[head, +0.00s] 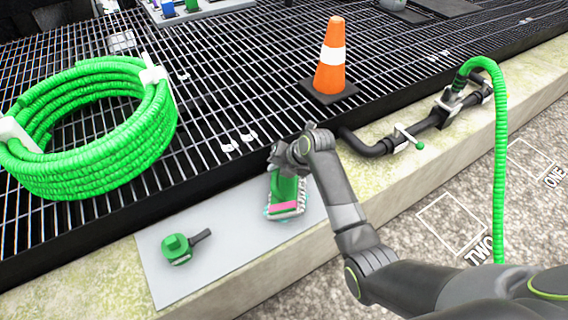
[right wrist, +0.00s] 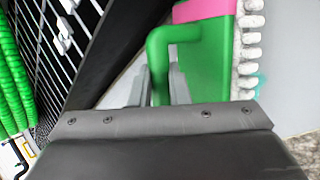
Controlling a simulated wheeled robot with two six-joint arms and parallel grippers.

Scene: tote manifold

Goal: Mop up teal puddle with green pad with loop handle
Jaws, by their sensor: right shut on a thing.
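The green pad (head: 288,190) has a pink band and a pale, tufted fringe. It lies on the grey sheet on the ledge, and in the right wrist view the pad (right wrist: 205,60) shows its green loop handle (right wrist: 158,62). My right gripper (head: 287,160) is above the pad, and its fingers (right wrist: 160,88) are shut on the loop handle. A little of the teal puddle (head: 267,211) shows at the pad's edge; the pad hides the rest. My left gripper is not in view.
A green block with a dark handle (head: 177,250) lies on the grey sheet (head: 215,270), left of the pad. A coiled green hose (head: 95,180) lies on the black grating. An orange cone (head: 330,65) and black pipe (head: 370,147) are beyond my right arm.

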